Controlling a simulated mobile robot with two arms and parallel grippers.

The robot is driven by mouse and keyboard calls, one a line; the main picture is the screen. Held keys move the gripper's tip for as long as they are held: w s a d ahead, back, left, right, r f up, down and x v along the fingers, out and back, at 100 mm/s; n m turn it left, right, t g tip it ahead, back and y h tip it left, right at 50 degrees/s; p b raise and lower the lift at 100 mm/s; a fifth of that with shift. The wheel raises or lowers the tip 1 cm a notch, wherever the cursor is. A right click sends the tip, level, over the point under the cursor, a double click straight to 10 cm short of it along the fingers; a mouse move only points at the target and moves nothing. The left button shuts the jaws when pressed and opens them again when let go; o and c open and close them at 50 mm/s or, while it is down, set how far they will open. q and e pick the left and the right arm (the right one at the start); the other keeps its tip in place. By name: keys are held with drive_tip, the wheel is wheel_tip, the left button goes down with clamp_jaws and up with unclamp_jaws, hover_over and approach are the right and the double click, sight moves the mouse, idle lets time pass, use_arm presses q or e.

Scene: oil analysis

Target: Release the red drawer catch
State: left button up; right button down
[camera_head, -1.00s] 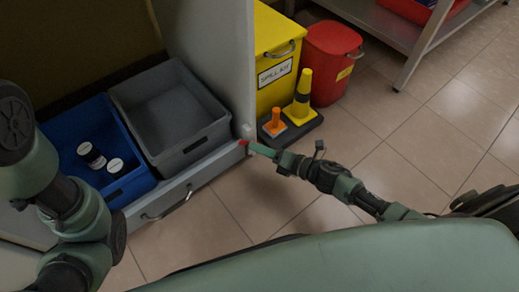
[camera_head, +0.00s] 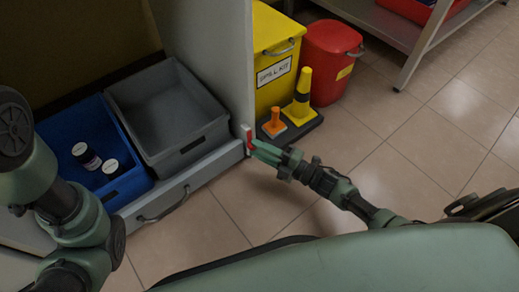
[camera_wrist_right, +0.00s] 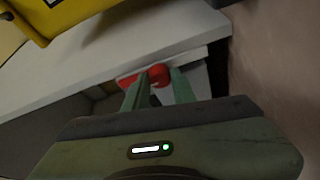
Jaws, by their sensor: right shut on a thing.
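The red catch (camera_head: 249,139) is at the right front corner of the cabinet, beside the end of the grey drawer front (camera_head: 172,198). In the head view it shows as a narrow upright red bar on a pale mount. My right gripper (camera_head: 256,149) reaches it from the right, low above the floor. In the right wrist view, the red catch's rounded end (camera_wrist_right: 159,75) sits between the two green fingers of the right gripper (camera_wrist_right: 155,85), which are shut on it. Part of the catch is hidden by the fingers. My left arm shows at the left, but its gripper is out of view.
The drawer holds a blue bin (camera_head: 132,182) with two white-capped jars and an empty grey bin (camera_head: 205,136). A yellow spill kit box (camera_head: 273,38), orange and yellow cones (camera_head: 301,98) and a red bin (camera_head: 325,80) stand beyond the catch. Tiled floor is clear in front.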

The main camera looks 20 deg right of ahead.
idle(0.3)
drive_tip(key=c, duration=1.1)
unclamp_jaws()
drive_tip(key=shift+c, duration=0.2)
drive_tip(key=p+v, duration=0.3)
drive_tip(key=v, duration=0.4)
drive_tip(key=shift+s+d+f, duration=0.1)
drive_tip(key=shift+s+d, duration=0.15)
drive_tip(key=shift+d, duration=0.05)
